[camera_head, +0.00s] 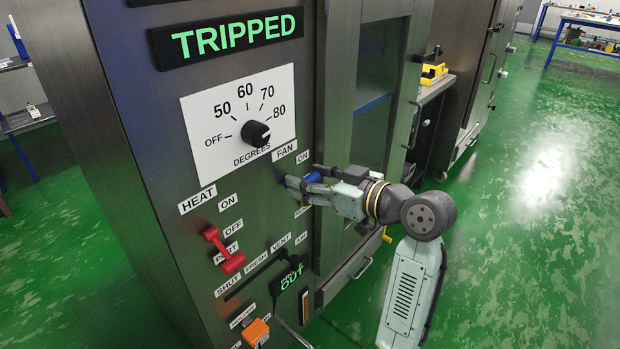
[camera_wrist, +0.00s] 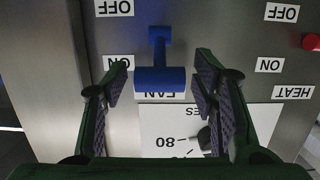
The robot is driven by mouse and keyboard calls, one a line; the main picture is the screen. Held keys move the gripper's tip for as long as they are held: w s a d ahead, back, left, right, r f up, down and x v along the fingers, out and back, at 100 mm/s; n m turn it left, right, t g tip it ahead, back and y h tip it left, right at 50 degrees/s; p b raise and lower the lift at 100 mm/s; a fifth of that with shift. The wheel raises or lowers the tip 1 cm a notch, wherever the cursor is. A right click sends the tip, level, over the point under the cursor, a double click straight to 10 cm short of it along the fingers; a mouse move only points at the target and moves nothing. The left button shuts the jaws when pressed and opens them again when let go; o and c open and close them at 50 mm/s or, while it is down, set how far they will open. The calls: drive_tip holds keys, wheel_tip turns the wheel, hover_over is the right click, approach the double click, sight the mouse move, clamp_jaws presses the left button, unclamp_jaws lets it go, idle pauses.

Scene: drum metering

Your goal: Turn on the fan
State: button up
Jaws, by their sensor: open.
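The fan switch is a blue T-shaped lever. In the wrist view, which is upside down, its crossbar (camera_wrist: 160,78) lies between my open fingers and partly covers the FAN label (camera_wrist: 150,97). The fingers of my gripper (camera_wrist: 162,84) stand either side of the crossbar, with a visible gap on each side. In the head view my gripper (camera_head: 303,186) is at the panel below the FAN label (camera_head: 285,149), and the blue lever (camera_head: 313,177) is partly hidden by it.
The panel also holds a red HEAT lever (camera_head: 232,262), a DEGREES dial (camera_head: 256,133), a vent slider and an orange switch (camera_head: 256,332). The upper display (camera_head: 228,37) reads TRIPPED. A cabinet door with a handle (camera_head: 413,125) is just right of the panel. Open green floor lies farther right.

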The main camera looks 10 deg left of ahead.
drive_tip(key=v, duration=1.1)
drive_tip(key=shift+s+d, duration=0.25)
drive_tip(key=shift+s, duration=0.05)
drive_tip(key=shift+d, duration=0.1)
